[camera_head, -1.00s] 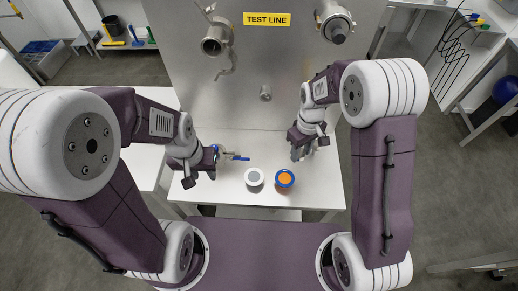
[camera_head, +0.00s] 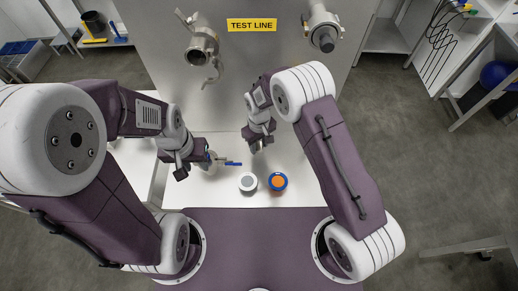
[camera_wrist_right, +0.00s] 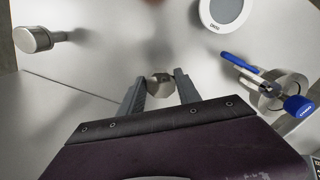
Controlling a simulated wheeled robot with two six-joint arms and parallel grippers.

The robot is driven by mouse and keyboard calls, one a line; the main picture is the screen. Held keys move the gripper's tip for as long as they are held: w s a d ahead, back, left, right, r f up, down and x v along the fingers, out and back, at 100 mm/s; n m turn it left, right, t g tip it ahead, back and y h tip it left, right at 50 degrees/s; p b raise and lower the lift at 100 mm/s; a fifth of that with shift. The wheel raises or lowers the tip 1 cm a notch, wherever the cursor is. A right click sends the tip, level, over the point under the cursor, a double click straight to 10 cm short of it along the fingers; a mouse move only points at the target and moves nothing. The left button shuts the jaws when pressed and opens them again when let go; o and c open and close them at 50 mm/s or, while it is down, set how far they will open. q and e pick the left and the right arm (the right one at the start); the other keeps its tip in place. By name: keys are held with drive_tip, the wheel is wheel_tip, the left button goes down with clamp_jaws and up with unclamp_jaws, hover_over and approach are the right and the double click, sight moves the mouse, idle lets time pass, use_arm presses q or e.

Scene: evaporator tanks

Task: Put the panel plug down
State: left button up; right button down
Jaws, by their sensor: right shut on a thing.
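My right gripper (camera_head: 257,141) is above the table in front of the steel panel. In the right wrist view its fingers (camera_wrist_right: 160,88) are shut on a small metal piece, the panel plug (camera_wrist_right: 160,80), seen partly between the fingertips. The plug is too hidden in the head view to tell. My left gripper (camera_head: 192,163) is low at the table's left, beside a metal fitting with a blue handle (camera_head: 232,164). Whether its jaws hold the fitting is unclear. The blue-handled fitting also shows in the right wrist view (camera_wrist_right: 240,63).
The upright panel (camera_head: 250,60) carries pipe ends (camera_head: 198,52) (camera_head: 326,38) and a TEST LINE sign (camera_head: 252,25).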

sight(259, 147)
drive_tip(key=shift+s+d+f, duration=0.1)
drive_tip(key=shift+s+f, duration=0.15)
wheel_tip(259, 147, down, 3)
drive_tip(key=shift+r+p, duration=0.1)
drive_tip(key=shift+p, duration=0.55)
drive_tip(key=shift+w+f, duration=0.35)
drive_tip(key=shift+f, duration=0.05)
drive_tip(key=shift+s, duration=0.15)
drive_tip(key=c, duration=0.8)
unclamp_jaws()
drive_tip(key=shift+s, duration=0.1)
drive_tip(key=shift+c, duration=0.2)
